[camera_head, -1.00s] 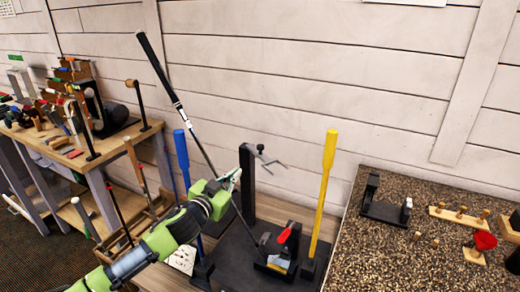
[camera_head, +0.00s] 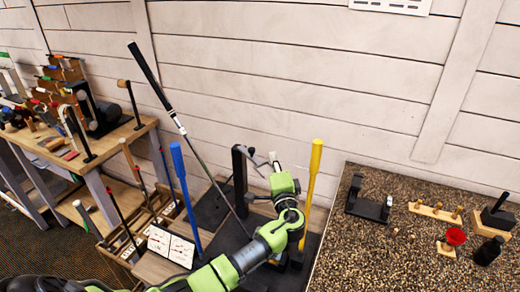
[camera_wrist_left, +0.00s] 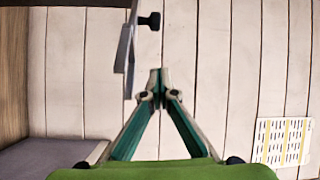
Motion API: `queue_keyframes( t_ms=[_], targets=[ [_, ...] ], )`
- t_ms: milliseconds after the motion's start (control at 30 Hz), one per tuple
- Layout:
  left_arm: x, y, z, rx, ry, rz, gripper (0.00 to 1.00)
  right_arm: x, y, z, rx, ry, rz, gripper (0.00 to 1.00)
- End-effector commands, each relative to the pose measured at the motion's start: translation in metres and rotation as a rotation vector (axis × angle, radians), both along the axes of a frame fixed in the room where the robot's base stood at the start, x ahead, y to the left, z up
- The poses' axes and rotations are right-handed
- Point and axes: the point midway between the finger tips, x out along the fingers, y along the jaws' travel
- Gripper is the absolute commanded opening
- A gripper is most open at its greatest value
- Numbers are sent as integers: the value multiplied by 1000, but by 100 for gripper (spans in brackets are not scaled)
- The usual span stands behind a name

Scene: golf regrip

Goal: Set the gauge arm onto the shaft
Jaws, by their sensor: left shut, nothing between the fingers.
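The golf club (camera_head: 145,72) leans up and left, its black grip at the top and its thin shaft (camera_head: 206,172) running down past the black gauge post (camera_head: 240,185). The gauge arm (camera_head: 262,164) is thin and grey and sits at the top of the post, right of the shaft and apart from it. In the left wrist view the gauge arm (camera_wrist_left: 128,48) stands just left of the fingertips, with its black knob (camera_wrist_left: 150,20) beyond. My left gripper (camera_head: 274,162) is shut and empty, right beside the gauge arm's free end. Contact cannot be told. My right gripper is not in view.
A yellow post (camera_head: 314,170) stands close right of my left gripper, and a blue post (camera_head: 182,185) stands left of the shaft. The speckled counter (camera_head: 375,260) on the right holds small fixtures. A wooden bench (camera_head: 100,145) with tools is at left. The wall is behind.

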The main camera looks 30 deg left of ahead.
Motion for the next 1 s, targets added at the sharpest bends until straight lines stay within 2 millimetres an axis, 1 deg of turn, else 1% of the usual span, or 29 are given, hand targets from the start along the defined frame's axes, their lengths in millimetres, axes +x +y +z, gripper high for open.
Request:
queue_keyframes(
  t_ms=[33,67,200,367,400,500,600,767,1000],
  targets=[
    [8,7,5,3,0,2,0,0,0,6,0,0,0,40],
    [13,12,5,3,1,2,0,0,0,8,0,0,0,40],
    [33,27,6,1,0,2,0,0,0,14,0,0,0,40],
    [52,43,6,0,0,2,0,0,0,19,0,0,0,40],
    [43,46,6,1,5,1,0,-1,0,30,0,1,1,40],
    [31,53,4,0,4,0,0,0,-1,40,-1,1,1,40],
    [23,58,1,-2,2,0,0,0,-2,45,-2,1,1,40],
    [17,61,-3,-3,1,-2,0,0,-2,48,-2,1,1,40],
    [16,61,-4,-4,0,-2,0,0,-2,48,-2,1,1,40]
  ],
)
